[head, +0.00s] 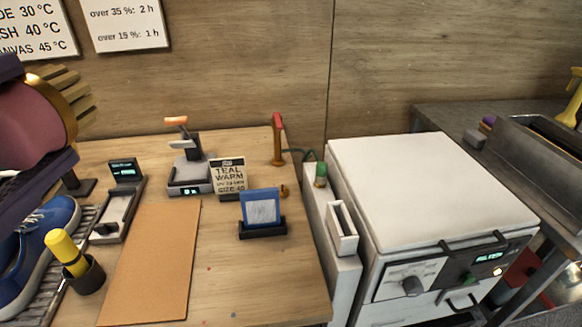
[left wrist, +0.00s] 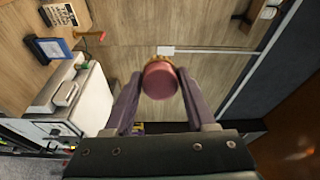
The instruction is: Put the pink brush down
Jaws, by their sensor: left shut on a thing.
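The pink brush (head: 38,112) is large and close at the left edge of the head view, with a gold collar and tan bristles pointing right. My left gripper (head: 30,125) is shut on it, with one dark purple finger above and one below. The brush is held up in the air, in front of the left part of the table. In the left wrist view the round pink end of the brush (left wrist: 160,82) sits between the two fingers of my left gripper (left wrist: 159,88). My right gripper is in neither view.
A blue sneaker (head: 40,238) lies on a rack at the left. A yellow-handled tool (head: 62,246) stands in a dark cup. A bare brown mat (head: 152,265) lies beside them. A sign (head: 228,178), a blue card holder (head: 262,208) and a white machine (head: 430,185) are further right.

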